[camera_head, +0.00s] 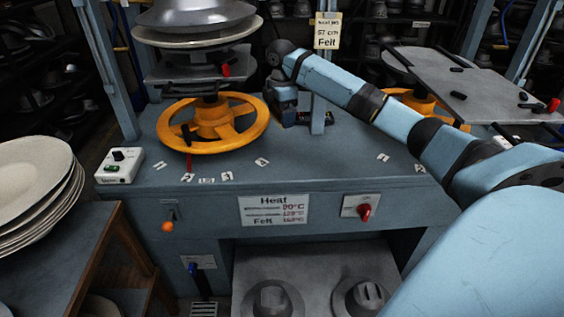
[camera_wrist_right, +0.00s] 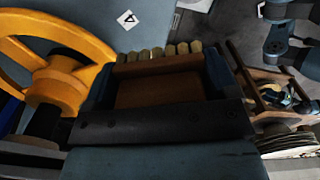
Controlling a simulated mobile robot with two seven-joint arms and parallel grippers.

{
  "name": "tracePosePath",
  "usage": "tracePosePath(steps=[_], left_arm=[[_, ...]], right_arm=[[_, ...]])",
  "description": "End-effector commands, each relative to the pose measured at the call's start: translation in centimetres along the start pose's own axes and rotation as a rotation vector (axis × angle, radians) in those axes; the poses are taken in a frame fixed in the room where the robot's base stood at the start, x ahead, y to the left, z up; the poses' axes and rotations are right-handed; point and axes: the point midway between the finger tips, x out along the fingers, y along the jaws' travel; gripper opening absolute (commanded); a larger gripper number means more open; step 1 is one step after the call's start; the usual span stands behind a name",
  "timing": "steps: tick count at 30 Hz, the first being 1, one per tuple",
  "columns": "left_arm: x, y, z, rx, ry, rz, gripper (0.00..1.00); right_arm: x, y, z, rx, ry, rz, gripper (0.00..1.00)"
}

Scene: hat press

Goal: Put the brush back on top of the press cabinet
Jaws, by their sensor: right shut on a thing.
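The brush (camera_wrist_right: 158,88) has a brown wooden body and a row of pale bristle tufts along one edge in the right wrist view. My right gripper (camera_wrist_right: 157,70) is shut on it, with a finger on either side of the wood. In the head view the right gripper (camera_head: 286,110) is low over the back middle of the blue-grey press cabinet (camera_head: 330,150). The brush is mostly hidden there, and I cannot tell whether it touches the top.
A yellow handwheel (camera_head: 212,125) under the left press stands left of the gripper. A second yellow wheel (camera_head: 410,101) is partly behind my arm. A hanging Felt sign (camera_head: 327,32) and a blue post are close by. The cabinet top's front middle is mostly clear.

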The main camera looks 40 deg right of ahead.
Motion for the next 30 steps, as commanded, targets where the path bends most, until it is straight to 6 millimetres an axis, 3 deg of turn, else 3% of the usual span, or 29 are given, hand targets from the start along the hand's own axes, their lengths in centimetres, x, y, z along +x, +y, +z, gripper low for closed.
tracePosePath(steps=[5, 18, 30], left_arm=[[0.2, -0.2, 0.3, 0.003, 0.001, 0.000, 0.43], [0.8, -0.1, 0.4, -0.014, 0.009, -0.004, 0.43], [0.8, 0.0, 0.3, -0.007, 0.017, -0.002, 0.43]], right_arm=[[2.7, 0.1, 0.4, -0.019, -0.001, -0.004, 0.58], [13.8, 0.1, 0.3, -0.017, -0.001, -0.002, 0.58], [17.9, 0.1, 0.3, -0.017, -0.001, -0.002, 0.58]])
